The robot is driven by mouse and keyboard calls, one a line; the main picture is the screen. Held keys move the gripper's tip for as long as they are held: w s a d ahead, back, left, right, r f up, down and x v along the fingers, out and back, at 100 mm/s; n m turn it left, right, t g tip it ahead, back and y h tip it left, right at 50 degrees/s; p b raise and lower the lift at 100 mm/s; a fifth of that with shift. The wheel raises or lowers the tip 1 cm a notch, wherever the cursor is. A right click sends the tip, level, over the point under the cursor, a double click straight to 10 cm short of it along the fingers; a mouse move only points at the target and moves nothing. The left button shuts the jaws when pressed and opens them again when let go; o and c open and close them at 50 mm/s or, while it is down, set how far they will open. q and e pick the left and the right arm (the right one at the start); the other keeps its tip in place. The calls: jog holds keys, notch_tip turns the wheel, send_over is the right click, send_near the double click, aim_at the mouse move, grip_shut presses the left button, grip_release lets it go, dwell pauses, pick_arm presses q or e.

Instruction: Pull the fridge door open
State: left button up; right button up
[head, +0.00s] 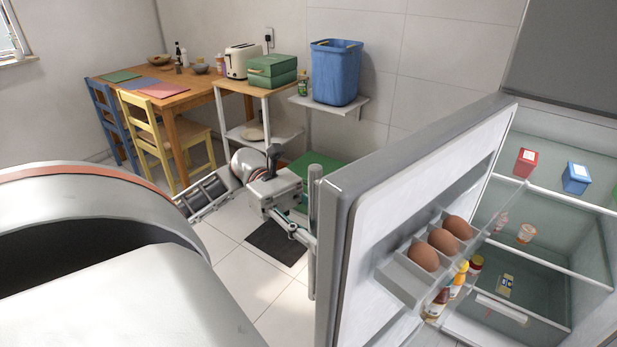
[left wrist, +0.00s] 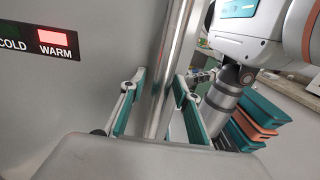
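The fridge door (head: 338,230) stands wide open, its inner side with egg rack facing me. Its vertical bar handle (head: 313,190) is on the outer face, near the door's free edge. My left gripper (head: 304,238) is at this handle. In the left wrist view the handle (left wrist: 172,60) runs between the two fingers of my left gripper (left wrist: 160,88). The fingers look spread, with a gap between the left finger and the bar. Contact of the right finger with the bar is unclear. My right gripper is not in view.
The open fridge interior (head: 560,160) holds a red box (head: 525,162), a blue box (head: 575,178) and jars. Eggs (head: 424,256) and bottles sit in the door. Behind my arm are a blue bin (head: 335,72), a side table with green boxes, and a dining table (head: 180,96) with chairs.

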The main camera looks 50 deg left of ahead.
aim_at(356, 262)
pick_arm(q)
jog(key=d+p, duration=0.1)
jog(key=d, duration=0.2)
jog(key=d+p, duration=0.1)
jog(key=d, duration=0.3)
jog(key=shift+s+r, duration=0.2)
jog(key=shift+d+f, duration=0.15)
jog(key=shift+d, duration=0.5)
grip_shut()
